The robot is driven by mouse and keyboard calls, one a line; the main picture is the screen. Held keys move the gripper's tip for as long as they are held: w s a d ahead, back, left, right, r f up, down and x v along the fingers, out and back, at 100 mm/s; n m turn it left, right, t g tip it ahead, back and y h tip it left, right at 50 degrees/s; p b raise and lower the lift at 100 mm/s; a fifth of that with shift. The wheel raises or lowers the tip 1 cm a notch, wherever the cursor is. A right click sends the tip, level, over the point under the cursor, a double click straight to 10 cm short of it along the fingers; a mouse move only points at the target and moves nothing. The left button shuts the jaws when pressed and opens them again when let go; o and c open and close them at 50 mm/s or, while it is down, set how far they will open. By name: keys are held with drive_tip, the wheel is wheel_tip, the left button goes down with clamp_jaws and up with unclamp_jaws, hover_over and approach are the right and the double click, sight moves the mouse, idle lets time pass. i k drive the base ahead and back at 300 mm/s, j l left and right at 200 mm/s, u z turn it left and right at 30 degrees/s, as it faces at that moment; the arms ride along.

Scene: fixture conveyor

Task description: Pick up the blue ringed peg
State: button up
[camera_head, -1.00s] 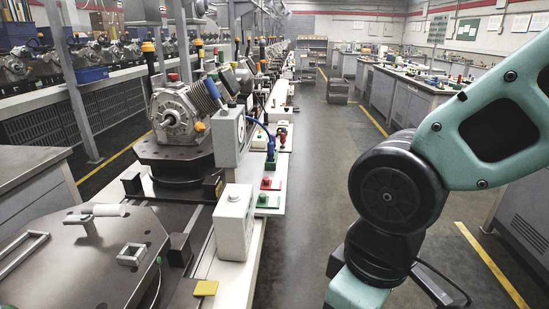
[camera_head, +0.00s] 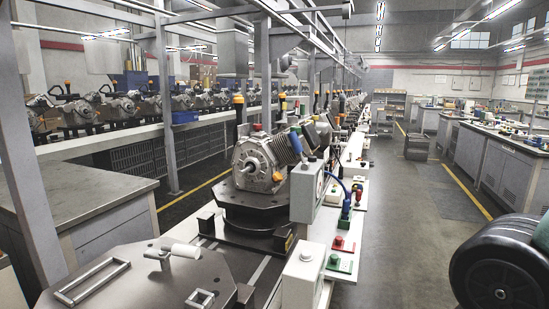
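A small upright blue piece (camera_head: 346,208) stands on the narrow white side shelf of the conveyor line, right of the grey control box. A blue cable curves above it. It is too small to tell whether it is a ringed peg. A second blue rounded piece (camera_head: 308,140) shows at the upper right of the engine; its shape is also unclear. My gripper is out of the frame.
An engine (camera_head: 264,162) sits on a dark fixture plate. A grey control box (camera_head: 307,190) and a lower white button box (camera_head: 302,277) stand along the line's edge. Red (camera_head: 339,243) and green button pieces lie nearby. The aisle floor (camera_head: 400,225) is clear; benches stand right.

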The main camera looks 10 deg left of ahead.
sight(345, 205)
drive_tip(key=i+l+u, duration=0.15)
drive_tip(key=u, duration=0.3)
drive_tip(key=i+l+u, duration=0.1)
drive_tip(key=u, duration=0.3)
drive_tip(key=i+l+u, duration=0.1)
drive_tip(key=l+u, duration=0.2)
drive_tip(key=u, duration=0.15)
drive_tip(key=i+l+u, duration=0.15)
drive_tip(key=l, duration=0.6)
drive_tip(key=i+l+u, duration=0.15)
drive_tip(key=l, duration=0.55)
drive_tip(key=l+u, duration=0.15)
drive_tip(key=l, duration=0.6)
drive_tip(key=i+l, duration=0.4)
drive_tip(key=i, duration=0.15)
